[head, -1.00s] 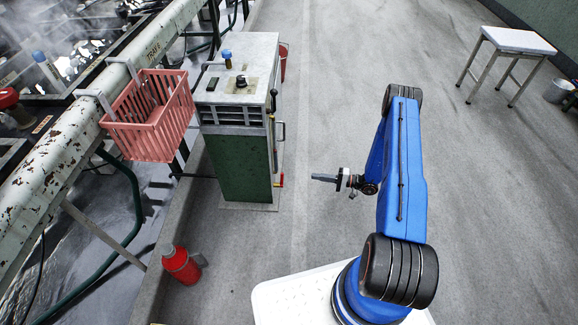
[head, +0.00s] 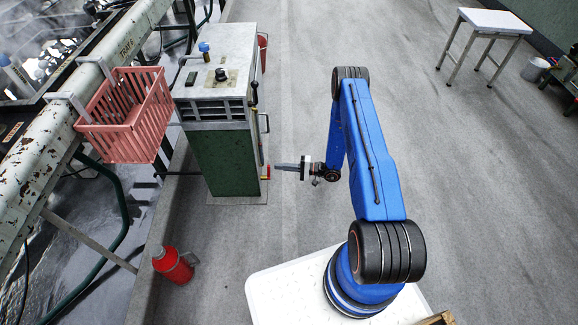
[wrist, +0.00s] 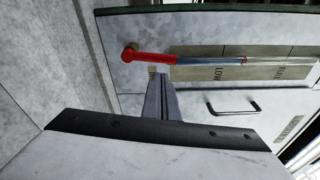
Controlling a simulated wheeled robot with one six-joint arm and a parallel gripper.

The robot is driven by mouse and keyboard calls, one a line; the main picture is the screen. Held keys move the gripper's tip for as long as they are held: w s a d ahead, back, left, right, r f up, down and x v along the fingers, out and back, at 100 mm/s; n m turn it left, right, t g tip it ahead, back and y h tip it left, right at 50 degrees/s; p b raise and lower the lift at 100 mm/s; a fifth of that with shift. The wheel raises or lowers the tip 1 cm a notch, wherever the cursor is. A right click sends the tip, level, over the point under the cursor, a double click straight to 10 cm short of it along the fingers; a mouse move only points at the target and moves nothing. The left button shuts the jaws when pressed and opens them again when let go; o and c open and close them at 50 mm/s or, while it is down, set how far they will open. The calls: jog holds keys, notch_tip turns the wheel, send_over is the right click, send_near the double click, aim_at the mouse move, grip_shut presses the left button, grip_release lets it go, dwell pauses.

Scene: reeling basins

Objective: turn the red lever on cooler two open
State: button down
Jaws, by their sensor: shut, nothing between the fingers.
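The cooler (head: 223,160) is a green cabinet with a grey top, left of my arm in the head view; no number on it is legible. Its red lever (head: 266,173) sits low on the side facing my gripper. In the wrist view the red lever (wrist: 150,58) lies near the upper middle, beside the lower end of a gauge tube along a strip marked LOW. My gripper (head: 277,166) is shut and empty, pointing at the cooler. In the wrist view its fingertips (wrist: 159,76) are just below the lever; I cannot tell whether they touch it.
A dark handle (wrist: 232,106) is on the cooler's side. A pink basket (head: 128,118) hangs on the rusty pipe left of the cooler. A red container (head: 172,264) stands on the floor in front. A white-topped stool (head: 496,22) is far right; the floor between is clear.

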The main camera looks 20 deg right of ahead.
jog(key=shift+s+a+r, duration=0.1)
jog(key=shift+s+a, duration=0.05)
jog(key=shift+a, duration=0.3)
jog(key=shift+s+a+r, duration=0.1)
jog(key=shift+s+a, duration=0.05)
jog(key=shift+a, duration=0.3)
jog(key=shift+s+a, duration=0.5)
jog(key=shift+s, duration=0.1)
jog(key=w+d+v, duration=0.1)
jog(key=w+v, duration=0.2)
jog(key=v, duration=1)
jog(key=shift+d+f, duration=0.25)
